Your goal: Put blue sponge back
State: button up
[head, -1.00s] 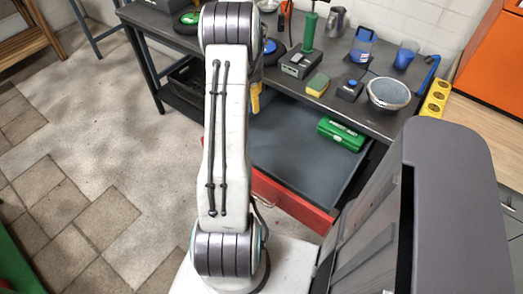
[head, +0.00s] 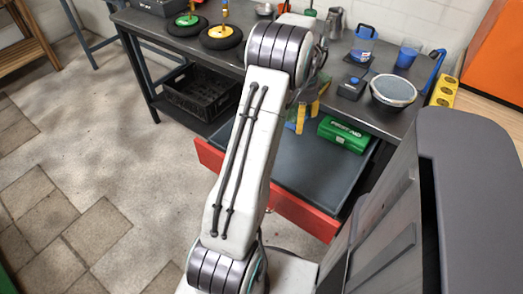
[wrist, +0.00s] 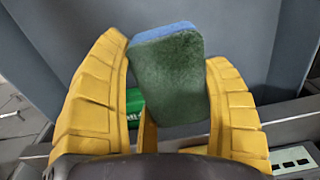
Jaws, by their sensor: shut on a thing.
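The blue sponge (wrist: 164,32) has a dark green scouring face (wrist: 168,78) turned to the wrist camera. My gripper (wrist: 168,95) is shut on it, with a yellow finger on each side. In the head view my gripper (head: 308,113) is over the open drawer (head: 300,168), left of the green first aid box (head: 342,134). My arm hides part of the gripper there, and I cannot clearly make out the sponge in that view. How high the sponge is above the drawer floor is hard to tell.
A black crate (head: 203,90) is on the lower shelf. The drawer has bare floor in front of the first aid box.

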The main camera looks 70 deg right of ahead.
jog(key=w+a+f, duration=0.2)
jog(key=w, duration=0.1)
jog(key=w+a+f+b, duration=0.1)
jog(key=w+f, duration=0.1)
jog(key=w, duration=0.1)
jog(key=w+a+f+b, duration=0.1)
jog(key=w+a+f, duration=0.1)
jog(key=w, duration=0.1)
jog(key=shift+w+a+f, duration=0.25)
jog(key=shift+a+f, duration=0.1)
jog(key=shift+f+b, duration=0.8)
jog(key=shift+f, duration=1.2)
jog(key=shift+f, duration=0.1)
jog(key=o, duration=1.1)
notch_tip(320, 180, up, 12)
jog(key=p, duration=0.3)
